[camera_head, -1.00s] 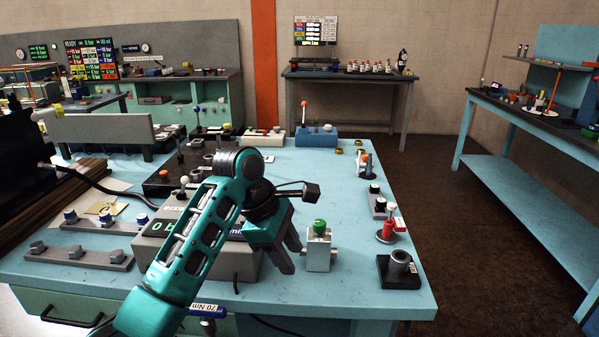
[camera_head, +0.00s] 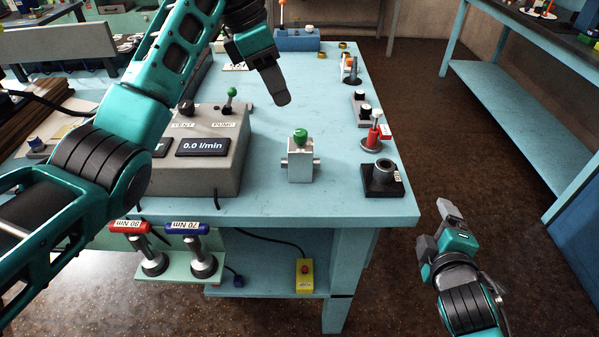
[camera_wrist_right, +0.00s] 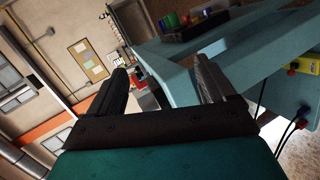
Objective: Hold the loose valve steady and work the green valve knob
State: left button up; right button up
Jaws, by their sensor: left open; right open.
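The loose valve (camera_head: 300,168) is a small silver block with side ports, upright on the light-blue table. Its green knob (camera_head: 300,137) is on top. My left gripper (camera_head: 274,85) hangs behind and slightly left of the valve, pointing down and apart from it; one finger mostly hides the other. My right gripper (camera_head: 437,229) is off the table's right side, well away from the valve. In the right wrist view its two fingers (camera_wrist_right: 165,85) are spread with nothing between them. The valve cannot be made out in that view.
A grey box (camera_head: 200,165) reading 0.0 l/min stands left of the valve. A black block with a ring (camera_head: 382,178) and a red-based plunger (camera_head: 373,135) stand at the table's right edge. Torque tools (camera_head: 200,255) hang in front. Table around the valve is clear.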

jog(key=w+r+n+h, duration=0.2)
jog(key=w+r+n, duration=0.15)
jog(key=r, duration=0.25)
jog(key=n+y, duration=0.5)
jog(key=n, duration=1.4)
send_near(300, 158)
jog(key=x, duration=1.2)
jog(key=shift+w+d+f, duration=0.1)
jog(key=shift+w+f, duration=0.1)
jog(key=shift+w, duration=0.1)
jog(key=shift+c, duration=0.5)
